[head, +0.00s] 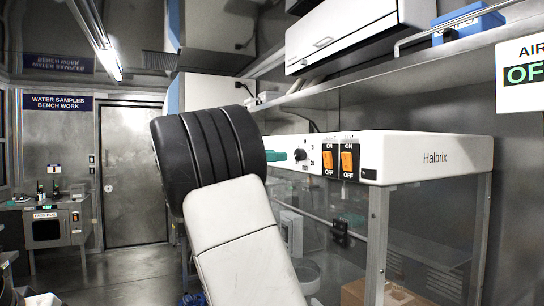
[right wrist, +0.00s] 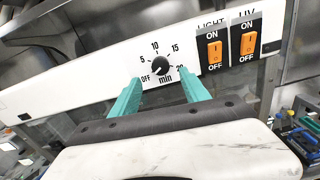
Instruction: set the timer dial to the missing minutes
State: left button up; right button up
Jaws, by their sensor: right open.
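The timer dial (right wrist: 160,67) is a small black knob on the white front panel of a Halbrix cabinet. Its scale reads OFF, 5, 10, 15 and 20 min; where its pointer sits is too small to read surely. The dial also shows in the head view (head: 299,155). My right gripper (right wrist: 159,77) is open, its two teal fingers to either side and just below the dial in the right wrist view; I cannot tell whether they touch it. In the head view, a teal finger of the right gripper (head: 276,155) points at the panel left of the dial. My left gripper is not in view.
Orange LIGHT (right wrist: 214,51) and UV (right wrist: 248,43) rocker switches sit right of the dial. The Halbrix cabinet (head: 430,160) has clear panels below. A shelf with a blue box (head: 468,24) runs above. A bench with a box-shaped appliance (head: 47,228) stands far left, near a door (head: 133,175).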

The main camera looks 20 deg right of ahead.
aim_at(296, 155)
jog(key=d, duration=0.7)
jog(key=shift+w+d, duration=0.25)
grip_shut()
jog(key=shift+m, duration=0.4)
jog(key=m, duration=0.5)
jog(key=shift+f, duration=0.1)
jog(key=m, duration=0.6)
